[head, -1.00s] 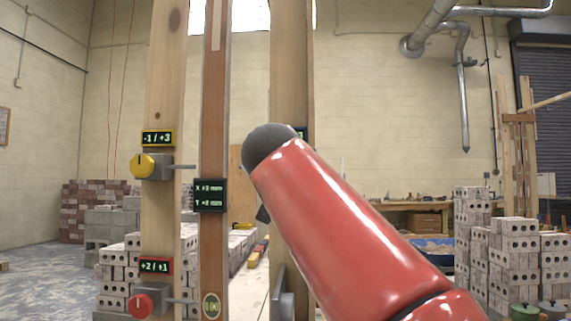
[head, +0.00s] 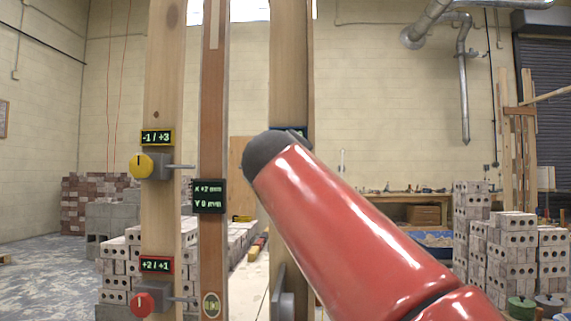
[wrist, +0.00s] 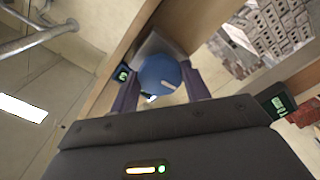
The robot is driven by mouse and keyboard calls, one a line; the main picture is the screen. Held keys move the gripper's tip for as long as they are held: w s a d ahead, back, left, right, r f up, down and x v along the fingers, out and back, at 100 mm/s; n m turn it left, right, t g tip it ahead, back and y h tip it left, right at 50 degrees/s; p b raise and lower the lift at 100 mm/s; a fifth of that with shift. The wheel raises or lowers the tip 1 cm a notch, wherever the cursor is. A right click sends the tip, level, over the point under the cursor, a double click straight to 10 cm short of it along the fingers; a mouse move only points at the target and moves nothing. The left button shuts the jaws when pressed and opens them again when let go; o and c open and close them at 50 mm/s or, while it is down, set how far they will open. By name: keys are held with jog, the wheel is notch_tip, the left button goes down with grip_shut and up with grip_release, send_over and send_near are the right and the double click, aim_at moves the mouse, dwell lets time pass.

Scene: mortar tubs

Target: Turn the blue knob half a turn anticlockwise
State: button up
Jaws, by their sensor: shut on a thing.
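The blue knob (wrist: 158,74) shows in the wrist view on a grey housing fixed to a wooden post. A pale pointer mark shows on its face. My gripper (wrist: 160,88) has one purple-grey finger on either side of the knob and is shut on it. In the head view, my red arm hides the knob and my gripper; only the top of a blue-framed display (head: 290,130) shows above the arm's dark cap. The middle display (head: 208,196) appears to read X +2 mm, Y 0 mm.
A yellow knob (head: 142,166) and a red knob (head: 143,303), each below its own display, sit on the left post (head: 165,90). Thin rods stick out beside them. Brick stacks (head: 512,255) stand at the right.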

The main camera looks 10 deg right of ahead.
jog(key=shift+f+n, duration=0.1)
jog(key=shift+n, duration=8)
jog(key=o, duration=1)
